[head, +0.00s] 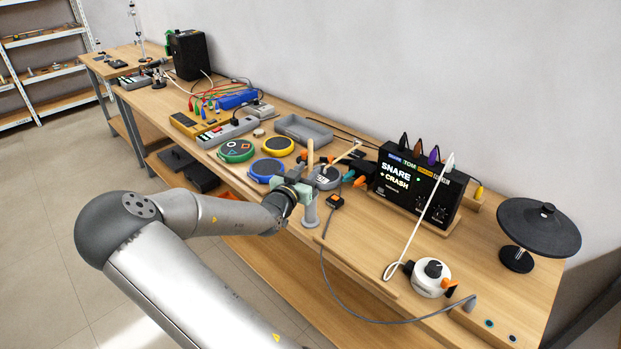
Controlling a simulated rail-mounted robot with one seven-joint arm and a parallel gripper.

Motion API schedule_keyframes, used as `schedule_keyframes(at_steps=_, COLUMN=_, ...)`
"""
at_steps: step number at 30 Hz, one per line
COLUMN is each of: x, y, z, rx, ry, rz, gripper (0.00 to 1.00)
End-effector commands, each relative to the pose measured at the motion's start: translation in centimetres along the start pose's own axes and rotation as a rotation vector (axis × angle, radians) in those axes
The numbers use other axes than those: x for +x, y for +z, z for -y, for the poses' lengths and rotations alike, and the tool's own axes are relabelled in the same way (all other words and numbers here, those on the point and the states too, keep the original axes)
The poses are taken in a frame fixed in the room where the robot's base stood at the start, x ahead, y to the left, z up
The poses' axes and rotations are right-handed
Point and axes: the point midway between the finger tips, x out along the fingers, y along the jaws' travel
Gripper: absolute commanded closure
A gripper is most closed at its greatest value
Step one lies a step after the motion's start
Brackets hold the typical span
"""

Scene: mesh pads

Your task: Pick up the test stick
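A pale wooden stick (310,152), which looks like the test stick, stands upright near the front edge of the workbench (365,255). A grey post (310,211) shows directly below it. My gripper (305,191) is at the stick's lower part, in front of or around it. The fingers are small and overlap the stick and post, so I cannot tell whether they are open, shut or touching it. The stick's lower end is hidden behind the gripper. Another thin pale stick (344,155) lies tilted behind, to the right.
Round green (236,151), yellow (278,146) and blue (266,170) pads lie left of my gripper. A grey tray (303,130) is behind. A black drum module (411,187), a white round device (431,278) and a black disc stand (538,228) are to the right. A loose cable crosses the front.

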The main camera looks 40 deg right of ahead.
Motion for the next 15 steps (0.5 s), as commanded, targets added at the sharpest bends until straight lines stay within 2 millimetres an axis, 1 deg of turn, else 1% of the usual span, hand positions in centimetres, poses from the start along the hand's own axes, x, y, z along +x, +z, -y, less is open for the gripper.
schedule_keyframes(at_steps=1, x=0.9, y=-0.1, z=-0.1, rx=-0.003, ry=0.002, rz=-0.001, gripper=0.67)
schedule_keyframes(at_steps=3, x=1.7, y=-0.1, z=0.0, rx=-0.002, ry=0.001, rz=-0.001, gripper=0.67)
schedule_keyframes(at_steps=6, x=2.4, y=0.0, z=0.0, rx=-0.001, ry=0.000, rz=0.000, gripper=0.67)
schedule_keyframes(at_steps=13, x=2.5, y=0.1, z=0.1, rx=0.000, ry=-0.001, rz=0.001, gripper=0.67)
schedule_keyframes(at_steps=14, x=2.5, y=0.1, z=0.1, rx=0.000, ry=-0.001, rz=0.001, gripper=0.72)
schedule_keyframes(at_steps=15, x=2.5, y=0.1, z=0.1, rx=0.000, ry=-0.001, rz=0.001, gripper=0.83)
